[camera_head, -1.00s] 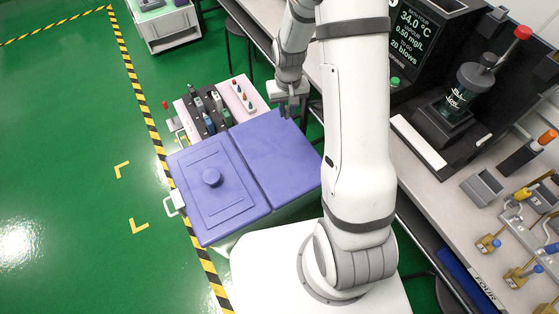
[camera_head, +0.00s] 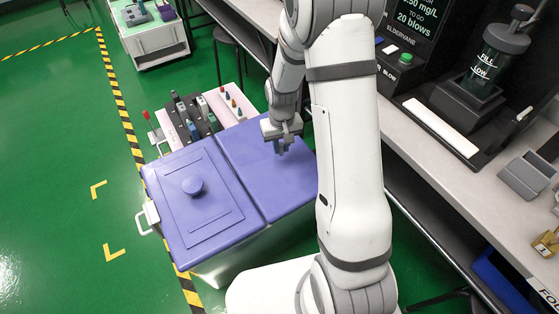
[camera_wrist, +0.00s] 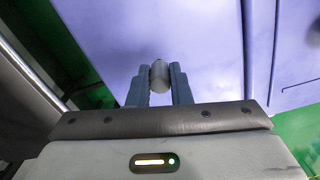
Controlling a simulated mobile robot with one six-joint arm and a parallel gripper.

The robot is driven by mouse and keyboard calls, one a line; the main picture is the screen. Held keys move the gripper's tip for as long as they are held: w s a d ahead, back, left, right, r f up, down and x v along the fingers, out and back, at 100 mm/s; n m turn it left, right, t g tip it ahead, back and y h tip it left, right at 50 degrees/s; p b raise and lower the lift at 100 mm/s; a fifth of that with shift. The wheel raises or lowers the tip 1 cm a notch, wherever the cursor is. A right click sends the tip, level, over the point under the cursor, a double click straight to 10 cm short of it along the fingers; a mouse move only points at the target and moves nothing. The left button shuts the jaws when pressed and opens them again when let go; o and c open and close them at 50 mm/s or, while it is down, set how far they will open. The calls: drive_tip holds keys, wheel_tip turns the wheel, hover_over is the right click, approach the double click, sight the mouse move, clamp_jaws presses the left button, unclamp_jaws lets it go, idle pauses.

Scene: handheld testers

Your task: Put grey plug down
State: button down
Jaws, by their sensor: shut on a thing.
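My gripper (camera_wrist: 159,84) is shut on the grey plug (camera_wrist: 159,76), a small rounded grey piece held between the two fingers in the wrist view. In the head view my gripper (camera_head: 281,146) hangs over the right half of the purple-topped cart (camera_head: 265,170). The plug cannot be made out there. The purple surface lies beyond the plug in the wrist view. I cannot tell whether the plug touches it.
The cart's left half carries a purple lid with a round knob (camera_head: 193,186). A rack of handheld testers (camera_head: 192,118) and a pale tray (camera_head: 228,104) stand at its far end. A long bench (camera_head: 440,140) with a breath-test station runs along the right.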

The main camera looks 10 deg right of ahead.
wheel_tip(320, 180, down, 6)
drive_tip(key=shift+f+b, duration=0.25)
drive_tip(key=shift+b, duration=0.5)
drive_tip(key=shift+f, duration=0.1)
drive_tip(key=c, duration=1.3)
unclamp_jaws()
